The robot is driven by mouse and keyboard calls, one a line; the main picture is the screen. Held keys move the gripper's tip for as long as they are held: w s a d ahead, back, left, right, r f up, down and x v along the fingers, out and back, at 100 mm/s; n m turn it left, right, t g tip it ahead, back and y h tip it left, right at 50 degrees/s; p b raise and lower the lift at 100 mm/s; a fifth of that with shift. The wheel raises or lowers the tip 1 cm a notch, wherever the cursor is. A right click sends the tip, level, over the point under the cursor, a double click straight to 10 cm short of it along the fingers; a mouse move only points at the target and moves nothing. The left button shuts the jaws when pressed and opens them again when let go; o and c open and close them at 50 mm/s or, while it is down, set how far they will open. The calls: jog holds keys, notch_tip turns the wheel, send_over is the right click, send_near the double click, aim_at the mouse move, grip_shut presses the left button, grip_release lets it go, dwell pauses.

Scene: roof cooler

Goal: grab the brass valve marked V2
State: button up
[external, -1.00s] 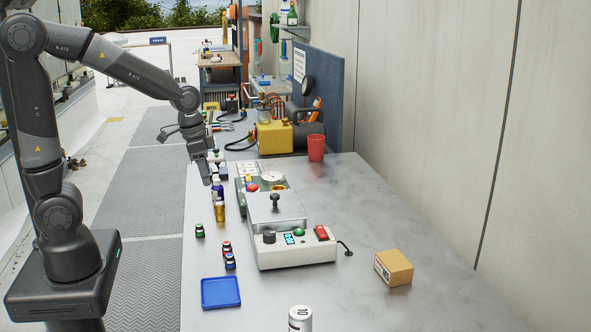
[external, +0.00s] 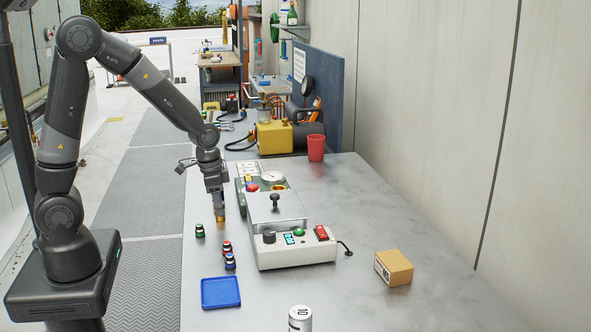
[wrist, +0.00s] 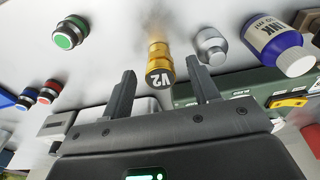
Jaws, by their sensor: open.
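The brass valve marked V2 (wrist: 159,64) stands on the bench, its dark end cap with white "V2" facing the wrist camera. In the external view the brass valve (external: 220,215) shows just below my gripper (external: 217,200), partly hidden by it. In the wrist view my gripper (wrist: 162,82) is open, with one finger on each side of the valve's line. The valve lies between and slightly beyond the fingertips, and nothing is held.
The white device (external: 290,250) and blue tray (external: 221,292) are nearby.

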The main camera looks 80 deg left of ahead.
jog(key=shift+w+f, duration=0.15)
jog(key=shift+f, duration=1.2)
jog(key=c, duration=1.1)
jog(key=shift+r, duration=0.1)
jog(key=shift+c, duration=0.2)
